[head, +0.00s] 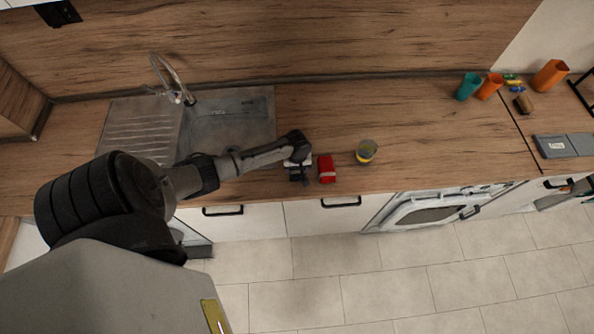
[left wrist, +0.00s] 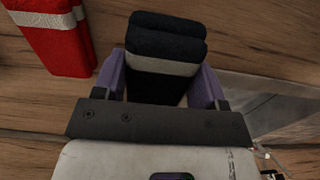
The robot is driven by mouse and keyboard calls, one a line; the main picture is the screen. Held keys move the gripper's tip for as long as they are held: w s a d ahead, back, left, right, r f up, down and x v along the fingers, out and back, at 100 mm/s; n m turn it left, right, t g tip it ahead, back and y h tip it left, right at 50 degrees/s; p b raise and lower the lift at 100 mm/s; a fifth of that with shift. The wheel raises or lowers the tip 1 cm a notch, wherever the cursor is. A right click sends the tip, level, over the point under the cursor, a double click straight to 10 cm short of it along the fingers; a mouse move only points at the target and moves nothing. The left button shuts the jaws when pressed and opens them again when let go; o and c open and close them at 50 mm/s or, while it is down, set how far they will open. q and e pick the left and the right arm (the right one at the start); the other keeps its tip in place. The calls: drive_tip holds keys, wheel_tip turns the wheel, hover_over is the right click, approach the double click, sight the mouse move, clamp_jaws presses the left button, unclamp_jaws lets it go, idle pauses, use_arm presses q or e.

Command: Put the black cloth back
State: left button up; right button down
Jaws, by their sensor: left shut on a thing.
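The black cloth (left wrist: 166,38) is a folded dark roll with a pale band, seen in the left wrist view between the fingers of my left gripper (left wrist: 162,82). The fingers press on its two sides. In the head view my left gripper (head: 299,172) is low over the counter, right of the sink, and mostly hides the cloth. I cannot tell whether the cloth touches the counter. My right gripper is not in view.
A red cloth with a pale band (head: 327,170) lies just right of my left gripper. A grey and yellow cup (head: 366,151) stands further right. The sink (head: 232,125) is to the left. Teal (head: 467,87) and orange (head: 549,75) containers stand far right.

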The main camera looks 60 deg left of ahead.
sight(297, 172)
use_arm(q)
drive_tip(key=shift+a+f, duration=0.1)
drive_tip(key=shift+f, duration=1.95)
drive_tip(key=o, duration=0.9)
drive_tip(key=shift+f, duration=0.1)
drive_tip(key=shift+o, duration=0.2)
